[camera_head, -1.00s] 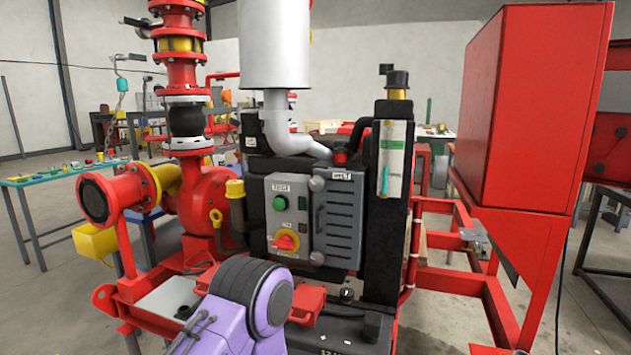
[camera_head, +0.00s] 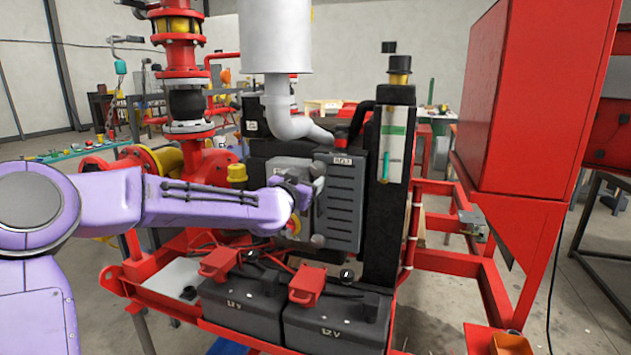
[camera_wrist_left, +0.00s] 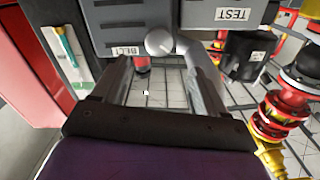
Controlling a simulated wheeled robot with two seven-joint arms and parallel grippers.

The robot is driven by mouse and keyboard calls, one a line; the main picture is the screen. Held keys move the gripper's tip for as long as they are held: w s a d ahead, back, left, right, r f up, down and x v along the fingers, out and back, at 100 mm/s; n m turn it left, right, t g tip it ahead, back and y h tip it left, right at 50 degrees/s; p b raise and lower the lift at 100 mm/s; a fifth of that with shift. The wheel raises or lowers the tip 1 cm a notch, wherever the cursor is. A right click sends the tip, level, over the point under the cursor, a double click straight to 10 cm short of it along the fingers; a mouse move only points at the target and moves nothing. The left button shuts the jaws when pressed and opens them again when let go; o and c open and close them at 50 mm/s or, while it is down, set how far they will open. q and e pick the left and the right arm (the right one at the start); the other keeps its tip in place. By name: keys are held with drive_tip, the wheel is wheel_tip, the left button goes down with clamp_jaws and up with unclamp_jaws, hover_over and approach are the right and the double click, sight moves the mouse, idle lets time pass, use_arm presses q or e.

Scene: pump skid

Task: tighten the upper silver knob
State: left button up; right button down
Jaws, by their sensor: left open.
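The upper silver knob (camera_head: 317,169) is on the front of the dark grey control box, at the top left corner of its slatted cover (camera_head: 341,205). My left gripper (camera_head: 303,188) is at the box front, close to this knob and partly hidden by my purple wrist. A lower silver knob (camera_head: 317,241) sits below on the cover edge.
A red-and-yellow switch (camera_head: 292,226) is just below my wrist. A grey exhaust pipe (camera_head: 290,120) rises above the box. Two black batteries (camera_head: 335,322) lie below, and a large red cabinet (camera_head: 520,110) stands right.

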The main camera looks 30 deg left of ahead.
sight(317, 169)
use_arm(q)
drive_tip(key=p+x, duration=0.2)
drive_tip(key=x, duration=0.5)
drive_tip(key=shift+w+f, duration=0.1)
drive_tip(key=shift+w, duration=0.15)
drive_tip(key=shift+w+a+p, duration=0.1)
drive_tip(key=shift+w+p, duration=0.2)
drive_tip(key=shift+w, duration=0.3)
use_arm(e)
drive_tip(key=shift+r, duration=0.3)
use_arm(q)
drive_tip(key=c, duration=1.1)
drive_tip(key=shift+o, duration=0.2)
